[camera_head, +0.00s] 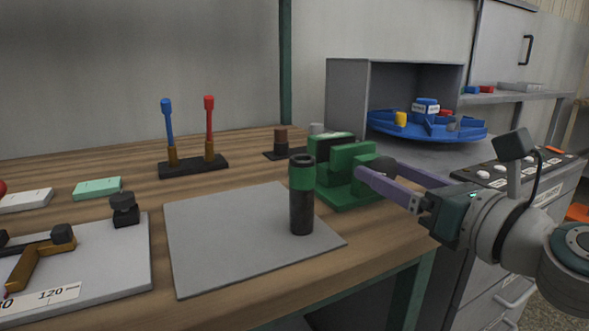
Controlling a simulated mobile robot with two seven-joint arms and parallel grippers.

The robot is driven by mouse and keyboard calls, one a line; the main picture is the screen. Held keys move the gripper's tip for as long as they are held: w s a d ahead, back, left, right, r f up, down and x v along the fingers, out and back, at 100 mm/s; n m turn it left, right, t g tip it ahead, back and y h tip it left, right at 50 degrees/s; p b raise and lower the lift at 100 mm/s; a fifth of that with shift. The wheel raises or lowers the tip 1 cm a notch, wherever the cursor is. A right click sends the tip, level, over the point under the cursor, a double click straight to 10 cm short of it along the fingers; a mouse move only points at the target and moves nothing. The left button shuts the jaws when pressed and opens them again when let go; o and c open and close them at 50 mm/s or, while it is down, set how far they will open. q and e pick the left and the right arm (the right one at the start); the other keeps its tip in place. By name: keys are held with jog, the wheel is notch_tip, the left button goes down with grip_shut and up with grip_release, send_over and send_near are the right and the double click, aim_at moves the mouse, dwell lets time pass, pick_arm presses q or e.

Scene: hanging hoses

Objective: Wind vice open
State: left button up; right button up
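The green vice (345,178) stands on the right part of the wooden bench, with two upright jaw blocks and a gap between them. A dark rounded knob (381,164) shows at its right side, partly hidden. My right gripper (379,170) comes in from the right with its two purple fingers spread apart. The fingertips are at the knob, one on each side of it in the picture; I cannot tell whether they touch it. A black cylinder with a green band (301,200) stands upright in front of the vice. My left gripper is out of view.
A grey mat (235,240) lies mostly clear on the bench. Blue and red levers (193,165) stand behind it. At left is a plate with a brown handle (100,275). A blue round tray (430,128) sits in a grey box behind the vice.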

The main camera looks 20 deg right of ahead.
grip_shut()
dwell(0.4)
jog(key=shift+n, duration=0.3)
